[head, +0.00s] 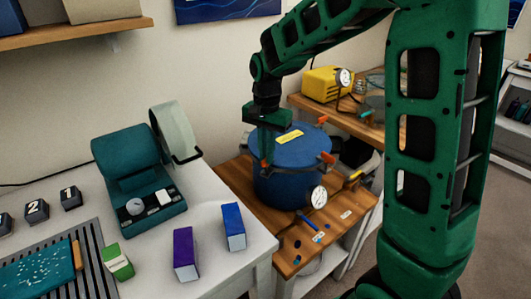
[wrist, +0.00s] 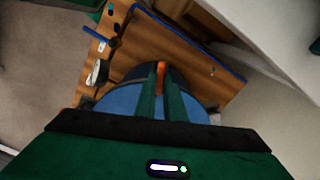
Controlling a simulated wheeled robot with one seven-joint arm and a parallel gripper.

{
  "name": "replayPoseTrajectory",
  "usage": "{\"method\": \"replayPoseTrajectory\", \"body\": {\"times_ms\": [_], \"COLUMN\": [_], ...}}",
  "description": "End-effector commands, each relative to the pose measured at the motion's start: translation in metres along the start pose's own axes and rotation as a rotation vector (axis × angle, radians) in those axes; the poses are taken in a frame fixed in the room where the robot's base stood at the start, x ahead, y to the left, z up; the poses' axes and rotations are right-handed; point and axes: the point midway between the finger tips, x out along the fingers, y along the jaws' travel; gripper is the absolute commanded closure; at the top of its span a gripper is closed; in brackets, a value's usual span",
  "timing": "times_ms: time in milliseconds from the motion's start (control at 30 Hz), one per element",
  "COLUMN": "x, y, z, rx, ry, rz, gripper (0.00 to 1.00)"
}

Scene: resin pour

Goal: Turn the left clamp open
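The blue pot (head: 290,185) stands on the wooden bench, with a blue lid and a yellow label (head: 289,138) on top. Orange clamps sit at its rim: the left clamp (head: 264,164), one at the back right (head: 322,120) and one at the front right (head: 327,158). My gripper (head: 264,155) points down at the left rim of the lid, at the left clamp. In the wrist view, the two green fingers (wrist: 161,92) are close together with the clamp's orange handle (wrist: 160,70) between their tips. The fingers partly hide the handle.
A round gauge (head: 318,197) sticks out at the pot's front. Small tools lie on the wooden bench (head: 330,222) in front. A white table (head: 215,263) at left holds a teal machine (head: 155,185) and boxes. A yellow device (head: 325,84) stands behind.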

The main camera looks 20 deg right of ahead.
Motion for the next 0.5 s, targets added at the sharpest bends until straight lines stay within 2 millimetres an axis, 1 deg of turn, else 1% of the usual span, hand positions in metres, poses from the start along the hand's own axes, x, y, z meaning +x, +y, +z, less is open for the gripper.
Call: {"method": "replayPoseTrajectory", "body": {"times_ms": [33,267,500], "x": [-0.0011,-0.0014,-0.0018], "y": [-0.0007,-0.0035,-0.0053], "z": [-0.0021,-0.0003,0.0006], "rx": [0.006,-0.026,-0.161], "ry": [0.004,0.005,0.007], "rz": [-0.004,-0.005,-0.007], "gripper": [1.0,1.0,1.0]}}
